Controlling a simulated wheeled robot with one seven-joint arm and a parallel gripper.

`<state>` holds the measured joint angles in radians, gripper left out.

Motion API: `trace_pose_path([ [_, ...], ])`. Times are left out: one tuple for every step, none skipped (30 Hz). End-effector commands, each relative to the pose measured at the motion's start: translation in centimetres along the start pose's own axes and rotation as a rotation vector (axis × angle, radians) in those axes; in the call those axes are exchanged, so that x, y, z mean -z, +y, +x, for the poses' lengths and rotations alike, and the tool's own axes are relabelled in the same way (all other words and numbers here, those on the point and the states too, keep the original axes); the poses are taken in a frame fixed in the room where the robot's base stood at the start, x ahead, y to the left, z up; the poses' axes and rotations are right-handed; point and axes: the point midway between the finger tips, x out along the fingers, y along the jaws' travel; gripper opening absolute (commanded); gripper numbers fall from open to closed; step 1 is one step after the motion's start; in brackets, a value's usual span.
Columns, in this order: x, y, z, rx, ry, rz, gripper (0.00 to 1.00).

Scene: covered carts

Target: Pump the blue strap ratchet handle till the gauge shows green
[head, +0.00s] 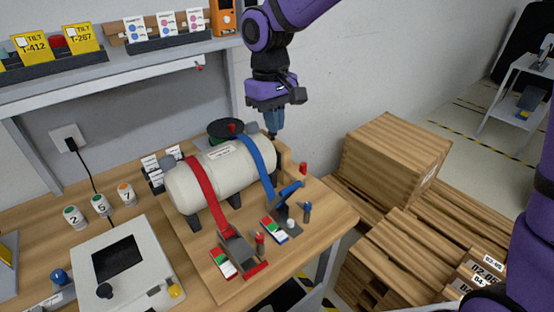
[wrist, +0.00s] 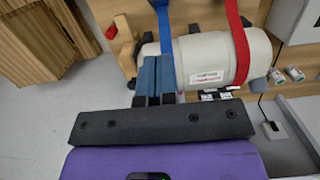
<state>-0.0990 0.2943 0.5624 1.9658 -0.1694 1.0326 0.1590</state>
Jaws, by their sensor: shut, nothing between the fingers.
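A cream cylinder tank (head: 220,176) lies on the wooden bench with a red strap and a blue strap (head: 256,163) over it. The blue strap runs down to a ratchet with a blue handle (head: 291,188), which is tilted up. A small gauge card (head: 273,230) with red and green patches lies beside that ratchet; its reading is too small to tell. My gripper (head: 274,132) is shut and empty, above the tank's right end behind the blue strap. In the wrist view the blue strap (wrist: 164,30) passes just beyond my fingers (wrist: 155,64). The blue handle is not clearly visible there.
The red strap (head: 205,185) has its own ratchet (head: 238,250) and card (head: 222,262) to the left. Red-topped and blue-topped pegs stand near the ratchets. A wooden crate (head: 395,155) and pallets fill the floor to the right. A shelf (head: 110,62) is at the back left.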

Motion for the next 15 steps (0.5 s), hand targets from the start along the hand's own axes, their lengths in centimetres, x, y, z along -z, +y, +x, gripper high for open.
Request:
trace_pose_path([
  [-0.1,0.0,0.0,-0.005,-0.005,-0.009,0.00],
  [-0.2,0.0,0.1,-0.007,-0.007,-0.012,0.00],
  [-0.2,0.1,0.4,-0.007,-0.008,-0.013,0.00],
  [-0.2,0.1,0.7,-0.007,-0.009,-0.013,0.00],
  [-0.2,0.1,1.0,-0.007,-0.009,-0.012,0.00],
  [-0.2,0.1,1.6,-0.006,-0.010,-0.012,0.00],
  [-0.2,0.1,2.1,-0.005,-0.010,-0.012,0.00],
  [-0.2,0.1,2.6,-0.005,-0.011,-0.012,0.00],
  [-0.2,0.1,3.3,-0.005,-0.011,-0.011,0.00],
  [-0.2,0.1,3.8,-0.004,-0.010,-0.011,0.00],
  [-0.2,0.1,4.4,-0.005,-0.011,-0.011,0.00],
  [-0.2,0.1,5.2,-0.004,-0.011,-0.011,0.00],
  [-0.2,0.1,5.8,-0.004,-0.011,-0.011,0.00],
  [-0.2,0.1,6.3,-0.004,-0.010,-0.011,0.00],
  [-0.2,0.1,7.1,-0.004,-0.011,-0.011,0.00],
])
